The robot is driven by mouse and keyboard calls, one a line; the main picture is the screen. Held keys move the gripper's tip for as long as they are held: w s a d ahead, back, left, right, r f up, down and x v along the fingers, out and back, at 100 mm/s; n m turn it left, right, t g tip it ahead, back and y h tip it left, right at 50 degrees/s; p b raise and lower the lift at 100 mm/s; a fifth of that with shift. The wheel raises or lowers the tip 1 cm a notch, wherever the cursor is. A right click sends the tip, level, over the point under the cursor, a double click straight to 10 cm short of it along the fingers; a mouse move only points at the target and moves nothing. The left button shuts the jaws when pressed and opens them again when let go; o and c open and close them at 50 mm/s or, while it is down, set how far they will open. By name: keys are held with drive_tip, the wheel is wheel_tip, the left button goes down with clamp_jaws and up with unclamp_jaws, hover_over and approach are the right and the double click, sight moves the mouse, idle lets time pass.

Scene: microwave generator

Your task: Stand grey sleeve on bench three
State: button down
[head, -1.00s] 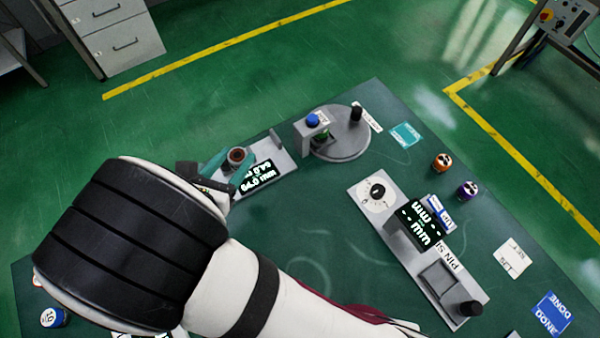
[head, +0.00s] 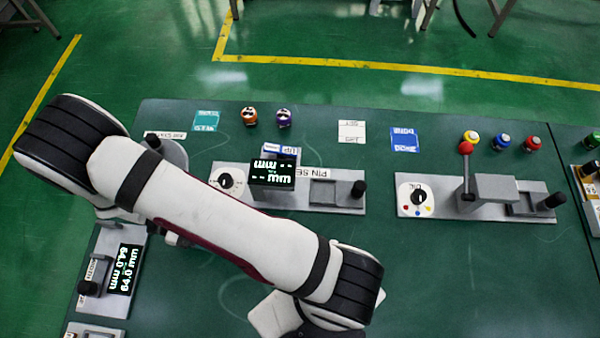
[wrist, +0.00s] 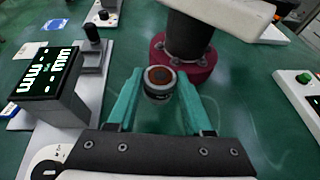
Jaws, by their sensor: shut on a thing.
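In the wrist view, the grey sleeve (wrist: 159,84) is a short grey ring with a dark band and a reddish-brown opening at its top. It is upright between the two teal fingers of my gripper (wrist: 158,90), which are shut on it. What lies right under it is hidden. In the head view, my arm hides the gripper and sleeve. No number marking bench three can be read. The near green bench (head: 430,285) fills the middle, and a second bench surface (head: 575,145) begins past a seam at the right.
A pin station (head: 330,200) with a dial and display stands mid-bench. A lever station (head: 470,200) is to its right. A gauge (head: 110,275) showing 64.0 mm is at left. Orange (head: 249,116) and purple (head: 283,117) cylinders stand behind. The front right bench is clear.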

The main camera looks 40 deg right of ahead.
drive_tip(key=w+a+r+m+t+y, duration=0.15)
drive_tip(key=w+a+m+y, duration=0.25)
drive_tip(key=m+y, duration=0.45)
drive_tip(key=w+a+r+m+y, duration=0.25)
drive_tip(key=a+m+y, duration=0.25)
drive_tip(key=m+y, duration=0.35)
drive_tip(key=shift+n, duration=0.3)
drive_tip(key=s+a+f, duration=0.1)
drive_tip(key=a+f, duration=0.1)
drive_tip(key=a, duration=0.1)
drive_tip(key=s+a+f, duration=0.1)
drive_tip(key=a+f, duration=0.2)
drive_tip(key=a, duration=0.1)
drive_tip(key=s+a+f, duration=0.1)
drive_tip(key=a+f, duration=0.1)
drive_tip(key=a, duration=0.1)
drive_tip(key=shift+s+a+f, duration=0.15)
drive_tip(key=shift+s+f, duration=0.15)
drive_tip(key=shift+f, duration=0.1)
wheel_tip(320, 180, down, 4)
drive_tip(key=shift+a+f, duration=0.1)
drive_tip(key=shift+a, duration=0.05)
drive_tip(key=shift+c, duration=1.5)
unclamp_jaws()
